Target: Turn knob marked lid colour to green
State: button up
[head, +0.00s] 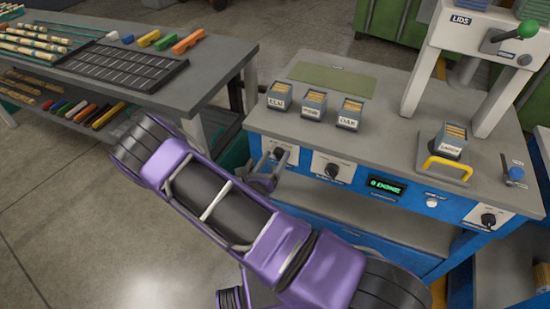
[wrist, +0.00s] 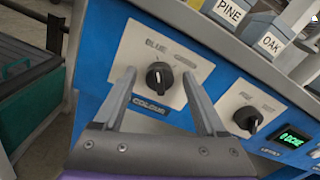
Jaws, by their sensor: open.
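In the wrist view, a black knob (wrist: 159,75) sits on a white plate on the blue panel. The plate reads "BLUE" at upper left, and "COLOUR" shows on a label below; the rest of its lettering is hard to read or hidden by my fingers. Which mark the knob points to is not clear. My gripper (wrist: 158,82) is open, with one finger either side of the knob in the picture; contact is not visible. In the head view my gripper (head: 266,178) is at the panel's left end, partly covering this knob's plate.
A second knob (wrist: 247,120) is to the right on the same panel, beside a green-lit display (head: 385,187). A third knob (head: 488,220) is at the far right. Labelled boxes, including OAK (head: 349,115), stand on the bench top above. A side table (head: 150,80) stands at left.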

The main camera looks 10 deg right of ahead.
grip_shut()
dwell(0.4)
jog(key=shift+m, duration=0.3)
jog(key=m, duration=0.6)
jog(key=shift+d+f+b, duration=0.1)
jog(key=shift+b, duration=0.25)
jog(key=m, duration=0.3)
jog(key=shift+m+b, duration=0.35)
jog(key=shift+m, duration=0.05)
jog(key=shift+s+m+b, duration=0.1)
jog(key=shift+m+b, duration=0.3)
jog(key=shift+m, duration=1.4)
